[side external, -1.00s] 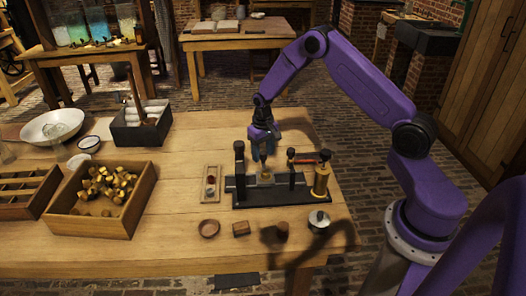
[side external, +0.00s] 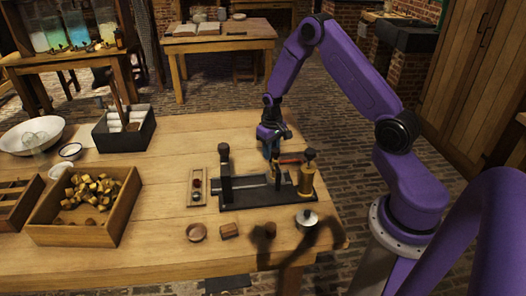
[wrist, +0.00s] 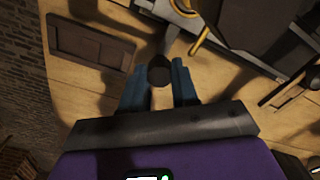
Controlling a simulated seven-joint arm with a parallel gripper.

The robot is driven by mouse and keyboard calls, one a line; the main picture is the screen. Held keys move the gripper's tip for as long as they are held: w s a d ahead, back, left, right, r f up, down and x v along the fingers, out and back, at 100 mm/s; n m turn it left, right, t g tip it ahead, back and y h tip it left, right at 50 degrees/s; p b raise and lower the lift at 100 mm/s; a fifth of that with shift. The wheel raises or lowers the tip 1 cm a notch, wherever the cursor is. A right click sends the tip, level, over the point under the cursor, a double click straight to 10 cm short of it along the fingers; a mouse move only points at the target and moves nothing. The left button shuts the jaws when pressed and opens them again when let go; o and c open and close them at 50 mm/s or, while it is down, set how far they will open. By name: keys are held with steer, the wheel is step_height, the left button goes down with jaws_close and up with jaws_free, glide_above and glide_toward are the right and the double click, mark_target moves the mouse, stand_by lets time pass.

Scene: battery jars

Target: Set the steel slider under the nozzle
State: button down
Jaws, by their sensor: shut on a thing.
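A bench fixture has a black base (side external: 235,205), a black post (side external: 225,172) at its left and a steel rail (side external: 252,187) along it. A brass cylinder (side external: 307,178) stands at its right end, with a red-handled part (side external: 289,160) beside it. My gripper (side external: 271,155) points down at the rear of the fixture, left of the cylinder. In the wrist view my gripper (wrist: 158,74) has its blue fingers shut on a dark round-topped piece. I cannot tell whether this belongs to the steel slider. The slider and nozzle are not clearly distinguishable.
A narrow tray with small coloured pieces (side external: 197,172) lies left of the fixture. A wooden dish (side external: 196,232), a wooden block (side external: 229,230), a small brown cylinder (side external: 270,230) and a lidded metal pot (side external: 307,219) stand in front. A wooden box (side external: 128,210) of brass pieces is farther left.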

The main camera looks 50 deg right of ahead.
steer(key=shift+s+d, duration=0.2)
steer(key=shift+d, duration=0.1)
steer(key=c, duration=0.8)
jaws_free()
steer(key=shift+c, duration=0.2)
steer(key=shift+a, duration=0.1)
steer(key=shift+r, duration=0.1)
steer(key=shift+r, duration=0.25)
step_height(320, 180, up, 17)
steer(key=shift+f, duration=0.15)
